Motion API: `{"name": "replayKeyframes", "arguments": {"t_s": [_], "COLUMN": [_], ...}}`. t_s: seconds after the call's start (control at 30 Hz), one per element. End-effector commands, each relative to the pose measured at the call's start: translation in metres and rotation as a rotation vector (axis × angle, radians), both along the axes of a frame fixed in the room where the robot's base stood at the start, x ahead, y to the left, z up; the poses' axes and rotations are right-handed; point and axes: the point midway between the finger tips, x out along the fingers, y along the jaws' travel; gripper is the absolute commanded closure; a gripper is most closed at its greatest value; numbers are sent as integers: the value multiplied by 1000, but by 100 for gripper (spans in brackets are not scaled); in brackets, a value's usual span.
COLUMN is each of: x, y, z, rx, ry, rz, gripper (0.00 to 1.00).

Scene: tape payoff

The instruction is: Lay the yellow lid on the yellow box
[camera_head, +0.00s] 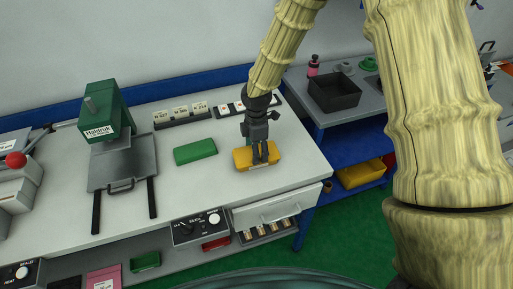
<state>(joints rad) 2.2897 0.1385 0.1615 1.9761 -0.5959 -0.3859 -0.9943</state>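A yellow block-like piece (242,160) lies on the white bench top, right of centre. I cannot tell whether it is the yellow box, its lid or both together. My gripper (260,161) points down at it, and its dark fingers cover the middle of the piece. The fingers look close together. Whether they hold the piece or only stand before it is unclear.
A green box-like piece (195,151) lies to the left. A green press (106,112) stands further left, with label holders (181,116) behind. A side bench holds a dark tray (334,92), with a yellow bin (361,173) below. The bench's front middle is clear.

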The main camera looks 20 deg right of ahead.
Motion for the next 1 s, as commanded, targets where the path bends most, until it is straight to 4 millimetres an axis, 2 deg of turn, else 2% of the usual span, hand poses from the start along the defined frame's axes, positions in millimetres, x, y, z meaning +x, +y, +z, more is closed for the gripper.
{"name": "replayKeyframes", "arguments": {"t_s": [0.3,0.33,0.43,0.83,1.0], "x": [0,0,0,0,1], "y": [0,0,0,0,0], "z": [0,0,0,1,14], "rx": [0,0,0,0,1], "ry": [-1,-1,-1,-1,-3], "rz": [0,0,0,0,-1], "gripper": [56,29,11,9,9]}}
